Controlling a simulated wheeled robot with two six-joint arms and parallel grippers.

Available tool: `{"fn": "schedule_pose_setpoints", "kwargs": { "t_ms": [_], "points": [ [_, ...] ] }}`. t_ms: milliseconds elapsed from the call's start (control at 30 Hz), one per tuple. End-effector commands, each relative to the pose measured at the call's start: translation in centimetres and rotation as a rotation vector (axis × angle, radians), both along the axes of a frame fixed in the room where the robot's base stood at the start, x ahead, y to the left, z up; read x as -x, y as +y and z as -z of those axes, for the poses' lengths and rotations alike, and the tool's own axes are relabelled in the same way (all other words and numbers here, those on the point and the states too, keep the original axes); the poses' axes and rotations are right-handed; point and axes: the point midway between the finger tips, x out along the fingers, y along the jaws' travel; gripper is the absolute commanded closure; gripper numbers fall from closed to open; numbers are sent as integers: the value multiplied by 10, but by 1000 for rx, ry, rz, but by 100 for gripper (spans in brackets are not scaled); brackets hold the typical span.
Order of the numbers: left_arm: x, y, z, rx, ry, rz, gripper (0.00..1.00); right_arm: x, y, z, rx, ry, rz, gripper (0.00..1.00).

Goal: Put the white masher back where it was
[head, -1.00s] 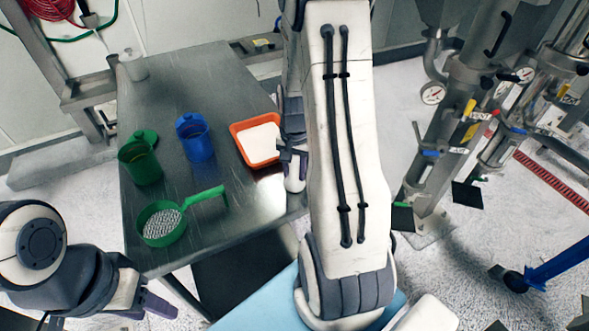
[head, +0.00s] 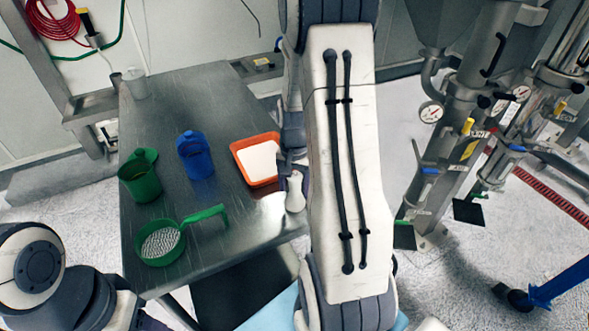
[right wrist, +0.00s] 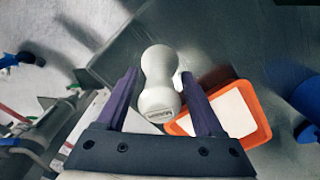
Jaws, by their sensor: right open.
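The white masher (head: 295,194) is near the right edge of the metal table in the head view, partly hidden by my right arm. In the right wrist view the masher (right wrist: 160,80) shows its rounded ends and narrow waist. My right gripper (right wrist: 158,84) is open, with one purple finger on each side of the masher. I cannot tell whether the fingers touch it. Only a sliver of my left gripper (head: 153,325) shows at the bottom left, so its jaws cannot be read.
An orange tray (head: 254,181) with white contents lies just left of the masher. A blue jug (head: 195,158), a green jug (head: 140,182) and a green sieve (head: 160,243) stand further left.

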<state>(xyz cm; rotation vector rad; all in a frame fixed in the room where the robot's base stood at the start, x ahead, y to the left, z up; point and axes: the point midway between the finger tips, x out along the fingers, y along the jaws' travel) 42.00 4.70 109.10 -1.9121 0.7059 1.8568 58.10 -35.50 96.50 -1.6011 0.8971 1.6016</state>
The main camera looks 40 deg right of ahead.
Motion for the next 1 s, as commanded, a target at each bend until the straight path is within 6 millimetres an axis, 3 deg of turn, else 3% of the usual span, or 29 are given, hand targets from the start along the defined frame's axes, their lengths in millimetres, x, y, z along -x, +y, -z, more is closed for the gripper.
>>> {"fn": "schedule_pose_setpoints", "kwargs": {
  "t_ms": [200,400,600,800,867,967,1000],
  "points": [
    [0,0,1,0,0,0,50,-1,-1,-50,5,-8,0,31],
    [0,0,2,0,0,0,50,-1,-1,-86,3,-5,0,31],
    [0,0,2,0,0,0,50,0,0,-103,1,-2,0,31],
    [0,0,2,0,0,0,50,0,2,-106,0,-1,-8,31],
    [0,0,2,0,0,0,50,-2,10,-107,0,-2,-36,31],
    [0,0,2,0,0,0,50,-6,40,-111,-2,-9,-145,31],
    [0,0,2,0,0,0,50,-6,58,-113,-5,-11,-212,31]
  ]
}}
